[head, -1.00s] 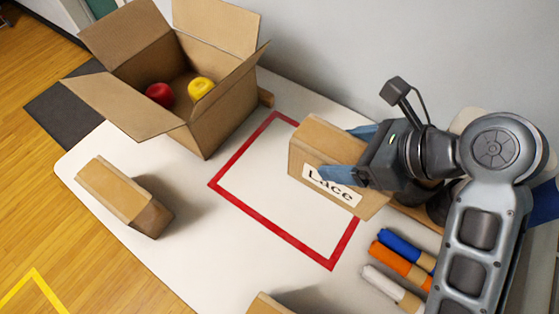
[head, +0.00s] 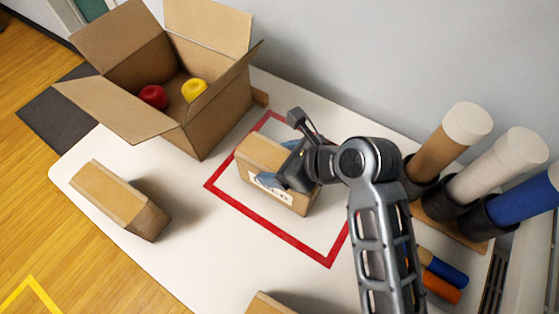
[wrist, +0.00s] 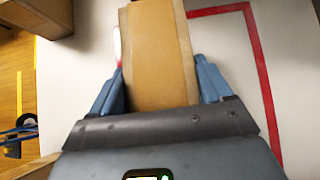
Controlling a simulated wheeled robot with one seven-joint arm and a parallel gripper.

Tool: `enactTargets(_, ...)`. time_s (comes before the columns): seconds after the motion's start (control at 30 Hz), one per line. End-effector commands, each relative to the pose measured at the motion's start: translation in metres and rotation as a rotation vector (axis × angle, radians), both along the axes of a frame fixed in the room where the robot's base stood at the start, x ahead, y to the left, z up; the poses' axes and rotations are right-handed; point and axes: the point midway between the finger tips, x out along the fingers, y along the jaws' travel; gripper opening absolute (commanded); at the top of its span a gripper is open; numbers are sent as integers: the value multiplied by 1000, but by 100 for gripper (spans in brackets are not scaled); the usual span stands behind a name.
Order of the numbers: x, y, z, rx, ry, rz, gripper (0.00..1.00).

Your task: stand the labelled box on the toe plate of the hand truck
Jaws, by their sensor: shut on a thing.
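The labelled box (head: 262,152) is a small brown carton with a white label on its front side, partly covered by a finger. My gripper (head: 279,164) is shut on it, with blue fingers on two opposite sides. In the head view the box is over the red-outlined area of the white table; I cannot tell whether it touches the table. In the wrist view the box (wrist: 158,50) sits between both fingers, its tan top facing the camera. I cannot make out the hand truck or its toe plate in either view.
An open carton (head: 215,120) holds a red and a yellow item. A closed brown box (head: 115,192) stands at the left of the table (head: 180,260). Tall rolls (head: 450,145) stand in dark holders at right, near blue and orange rolls (head: 440,288). Red tape (head: 290,243) outlines a rectangle.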

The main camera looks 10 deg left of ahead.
Motion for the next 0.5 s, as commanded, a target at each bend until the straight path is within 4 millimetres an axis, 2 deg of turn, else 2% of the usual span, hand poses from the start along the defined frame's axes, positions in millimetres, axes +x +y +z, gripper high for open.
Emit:
enactTargets(0.37,0,0,-6,1,-2,0,11)
enactTargets(0.4,0,0,-7,1,-1,1,80)
enactTargets(0.5,0,0,-7,0,-2,1,89)
